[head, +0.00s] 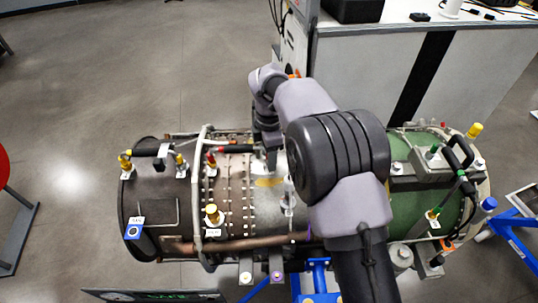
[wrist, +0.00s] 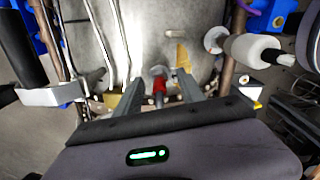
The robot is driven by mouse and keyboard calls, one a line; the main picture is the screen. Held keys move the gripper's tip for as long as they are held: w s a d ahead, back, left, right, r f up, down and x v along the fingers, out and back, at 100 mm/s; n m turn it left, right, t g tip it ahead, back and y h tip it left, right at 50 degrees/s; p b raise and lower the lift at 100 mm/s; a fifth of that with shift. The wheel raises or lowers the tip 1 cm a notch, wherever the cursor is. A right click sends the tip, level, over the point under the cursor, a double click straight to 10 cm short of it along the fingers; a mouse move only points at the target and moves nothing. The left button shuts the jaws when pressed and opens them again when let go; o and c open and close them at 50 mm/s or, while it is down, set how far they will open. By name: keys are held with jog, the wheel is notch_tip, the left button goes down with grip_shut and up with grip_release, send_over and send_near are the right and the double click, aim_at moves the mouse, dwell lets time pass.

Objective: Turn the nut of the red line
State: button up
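My gripper (wrist: 157,88) is open in the wrist view, its two grey fingers apart. A red fitting (wrist: 159,87) stands in the space between the fingers, with a pale round part just behind it. I see a gap on both sides of the red fitting, so the fingers do not look closed on it. In the head view my gripper (head: 270,160) points down over the middle of the turbine casing. A black hose with a red band (head: 224,149) lies left of my gripper, and a red-capped fitting (head: 211,160) stands near its left end. My arm hides part of the casing.
Brass fittings (head: 213,215) and yellow-capped fittings (head: 125,163) stand on the casing's left. The green section (head: 410,195) has green-marked hoses on the right. A white roller-like part (wrist: 253,50) is at the right in the wrist view. A white workbench (head: 385,75) stands behind.

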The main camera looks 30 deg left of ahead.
grip_shut()
jog(key=shift+m, duration=0.3)
jog(key=shift+m+p, duration=0.45)
jog(key=shift+m, duration=2.25)
jog(key=shift+o, duration=0.5)
grip_release()
jog(key=shift+r, duration=0.1)
